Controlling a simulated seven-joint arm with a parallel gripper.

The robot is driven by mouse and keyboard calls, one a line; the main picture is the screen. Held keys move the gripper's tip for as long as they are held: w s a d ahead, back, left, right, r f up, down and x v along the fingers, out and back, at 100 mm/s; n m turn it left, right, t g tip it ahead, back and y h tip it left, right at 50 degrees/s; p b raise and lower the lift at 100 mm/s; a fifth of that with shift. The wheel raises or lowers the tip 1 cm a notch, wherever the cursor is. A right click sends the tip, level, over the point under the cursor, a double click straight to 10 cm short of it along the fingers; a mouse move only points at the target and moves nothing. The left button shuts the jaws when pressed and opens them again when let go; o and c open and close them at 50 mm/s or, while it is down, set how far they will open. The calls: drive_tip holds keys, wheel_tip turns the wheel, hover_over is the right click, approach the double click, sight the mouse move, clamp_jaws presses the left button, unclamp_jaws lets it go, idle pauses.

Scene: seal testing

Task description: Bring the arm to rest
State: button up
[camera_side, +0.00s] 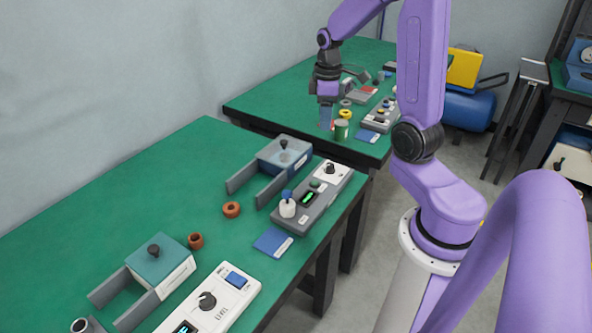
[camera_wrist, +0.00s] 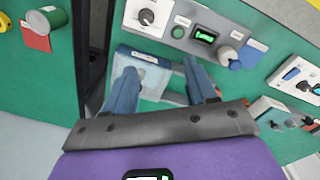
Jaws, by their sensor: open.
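My purple arm reaches over the far end of the green tables in the side view. My gripper (camera_side: 325,122) hangs fingers-down near the gap between the two tables, close to a green can (camera_side: 341,130). In the wrist view, the two blue fingers of my gripper (camera_wrist: 160,75) stand apart with nothing held between them. Behind them in that view is a blue-grey test fixture (camera_wrist: 152,70). The same kind of fixture (camera_side: 285,152) stands on the near table in the side view.
A grey control box (camera_side: 312,203) with a green display sits beside the fixture. Orange rings (camera_side: 232,210), a blue card (camera_side: 273,241) and a white control box (camera_side: 213,301) lie on the near table. The far table holds a yellow ring (camera_side: 345,114) and another control box (camera_side: 381,115).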

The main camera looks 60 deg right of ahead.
drive_tip(key=s+a+r+n, duration=0.2)
drive_tip(key=s+a+n, duration=0.15)
drive_tip(key=a, duration=1.25)
drive_tip(key=s+a+n, duration=0.1)
drive_tip(key=s+a, duration=0.3)
drive_tip(key=s, duration=0.4)
drive_tip(key=s+a+n, duration=0.2)
drive_tip(key=s+a, duration=0.2)
drive_tip(key=s, duration=0.4)
drive_tip(key=shift+s+r+y, duration=0.25)
drive_tip(key=shift+r+y, duration=0.15)
